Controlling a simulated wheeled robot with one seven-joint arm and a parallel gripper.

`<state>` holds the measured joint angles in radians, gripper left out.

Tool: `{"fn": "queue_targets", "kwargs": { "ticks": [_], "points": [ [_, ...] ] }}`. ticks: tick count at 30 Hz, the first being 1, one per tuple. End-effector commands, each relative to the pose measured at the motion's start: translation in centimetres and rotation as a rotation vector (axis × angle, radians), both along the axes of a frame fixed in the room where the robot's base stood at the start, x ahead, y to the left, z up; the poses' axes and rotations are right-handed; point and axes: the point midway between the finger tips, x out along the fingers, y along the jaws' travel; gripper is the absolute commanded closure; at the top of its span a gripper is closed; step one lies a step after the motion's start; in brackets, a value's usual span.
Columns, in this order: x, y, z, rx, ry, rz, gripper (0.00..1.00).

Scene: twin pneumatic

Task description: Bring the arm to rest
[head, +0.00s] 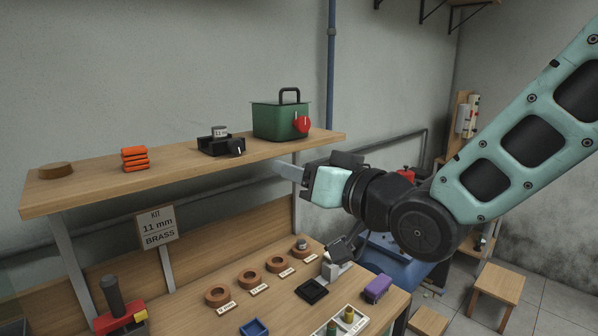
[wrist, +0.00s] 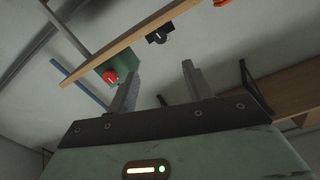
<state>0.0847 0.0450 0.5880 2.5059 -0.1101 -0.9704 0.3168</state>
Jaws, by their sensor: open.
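My gripper (head: 287,171) is in the air just below the right end of the wooden shelf (head: 200,166), above the workbench. It points to the left in the head view. In the wrist view my gripper (wrist: 160,68) shows two grey fingers standing well apart, with nothing between them. The fingers look clear of the shelf, though the exact distance cannot be told. My teal arm comes in from the upper right of the head view.
The shelf bears a green box (head: 280,121) with a red knob, a black device (head: 221,146), orange blocks (head: 134,159) and a brown disc (head: 56,170). Brown rings (head: 217,295), a dark square tray (head: 311,290) and a purple block (head: 377,289) are on the bench. A stool (head: 498,283) stands right.

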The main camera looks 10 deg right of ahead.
Motion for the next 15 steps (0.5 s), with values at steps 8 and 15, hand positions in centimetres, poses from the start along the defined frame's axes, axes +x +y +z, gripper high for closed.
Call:
{"fn": "queue_targets", "kwargs": {
  "ticks": [8, 15],
  "points": [
    [-2.5, 0.9, -5.9, -0.229, 0.229, 0.020, 0.49],
    [-10.1, -0.6, -14.0, -0.603, 0.609, 0.100, 0.49]
  ]
}}
